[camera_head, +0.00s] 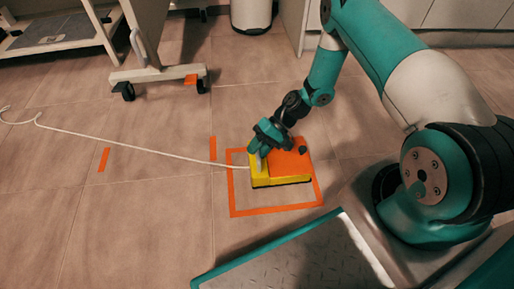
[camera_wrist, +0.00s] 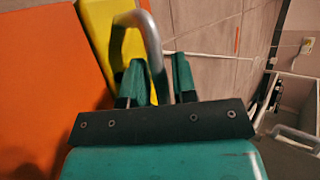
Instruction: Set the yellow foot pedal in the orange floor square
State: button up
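The yellow foot pedal (camera_head: 262,181) has a yellow body, an orange top and a metal handle. It lies over the back right part of the orange floor square (camera_head: 277,210); whether it rests on the floor or hangs just above it I cannot tell. The square's front and left edges show, and its far edge is partly hidden. My gripper (camera_head: 262,144) is at the pedal's left end. In the wrist view, the metal handle (camera_wrist: 151,45) passes between the fingers of my gripper (camera_wrist: 160,78), which are close together on it. The yellow body (camera_wrist: 96,22) shows behind.
A white cable (camera_head: 130,146) runs left from the pedal across the floor. Orange tape strips (camera_head: 104,160) mark the tiles. A wheeled stand (camera_head: 158,74) and a white bin (camera_head: 251,14) stand at the back. The floor left of the square is clear except for the cable and tape.

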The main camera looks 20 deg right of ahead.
jog(key=shift+o, duration=0.9)
jog(key=p+v, duration=0.6)
jog(key=v, duration=0.6)
jog(key=w+a+r+n+h, duration=0.1)
jog(key=a+r, duration=0.1)
jog(key=r, duration=0.5)
jog(key=w+a+r+n+h, duration=0.1)
jog(key=a+r+n, duration=0.15)
jog(key=r, duration=0.45)
jog(key=s+a+r+n+h, duration=0.2)
jog(key=s+a+r, duration=0.35)
jog(key=r, duration=0.45)
jog(key=s+a+r+n+h, duration=0.1)
jog(key=s+a+r, duration=0.4)
jog(key=r, duration=0.4)
jog(key=s+r+n+t+h, duration=0.1)
jog(key=s+r, duration=0.4)
jog(key=s, duration=0.7)
jog(key=shift+s+n+t, duration=0.2)
jog(key=shift+n+t, duration=0.2)
jog(key=shift+n, duration=0.25)
